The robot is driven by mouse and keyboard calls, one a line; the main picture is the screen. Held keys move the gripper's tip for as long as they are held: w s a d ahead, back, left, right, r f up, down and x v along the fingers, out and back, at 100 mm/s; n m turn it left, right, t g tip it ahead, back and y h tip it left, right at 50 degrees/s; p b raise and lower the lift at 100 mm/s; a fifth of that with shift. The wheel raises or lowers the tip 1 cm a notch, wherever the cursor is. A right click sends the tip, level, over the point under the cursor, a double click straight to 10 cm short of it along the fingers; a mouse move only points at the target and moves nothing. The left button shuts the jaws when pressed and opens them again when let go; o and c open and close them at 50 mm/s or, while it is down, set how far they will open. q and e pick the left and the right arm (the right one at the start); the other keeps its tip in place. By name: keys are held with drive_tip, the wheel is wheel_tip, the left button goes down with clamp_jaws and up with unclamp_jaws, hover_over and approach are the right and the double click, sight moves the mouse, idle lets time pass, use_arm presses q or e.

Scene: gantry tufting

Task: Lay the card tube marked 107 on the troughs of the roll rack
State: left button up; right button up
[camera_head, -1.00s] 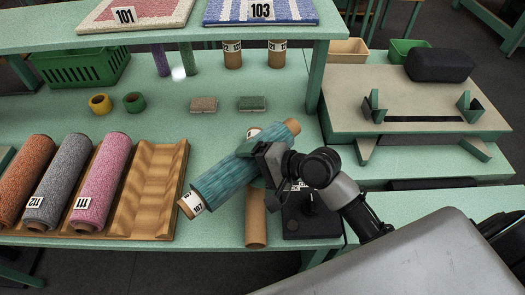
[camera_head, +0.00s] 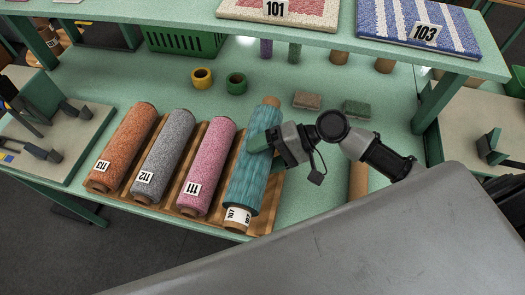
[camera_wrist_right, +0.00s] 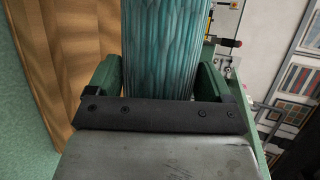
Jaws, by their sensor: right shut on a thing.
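The card tube marked 107 (camera_head: 250,180) is wound with teal yarn, with its white label at the near end. My right gripper (camera_head: 262,142) is shut around its upper part from the right. The tube is over the rightmost trough of the wooden roll rack (camera_head: 277,192), roughly in line with the other rolls. I cannot tell whether it touches the trough. In the right wrist view the teal tube (camera_wrist_right: 165,50) is between the green fingers, with the wavy rack (camera_wrist_right: 85,50) to its left. My left gripper is not in view.
Orange (camera_head: 124,146), grey (camera_head: 165,155) and pink (camera_head: 207,167) rolls fill the rack's other troughs. Yellow (camera_head: 201,78) and green (camera_head: 236,83) rings stand behind. A raised shelf (camera_head: 350,42) spans the back. A bare brown tube (camera_head: 358,182) is right of my gripper.

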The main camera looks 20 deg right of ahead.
wheel_tip(320, 180, down, 5)
drive_tip(key=b, duration=0.4)
drive_tip(key=shift+w+a+r, duration=0.1)
drive_tip(key=shift+w+r, duration=0.05)
drive_tip(key=shift+f+b, duration=0.55)
drive_tip(key=shift+f, duration=0.4)
drive_tip(key=o, duration=0.9)
drive_tip(key=shift+o, duration=0.2)
drive_tip(key=shift+d, duration=0.3)
drive_tip(key=b+v, duration=0.2)
drive_tip(key=v, duration=0.8)
drive_tip(key=shift+r, duration=0.25)
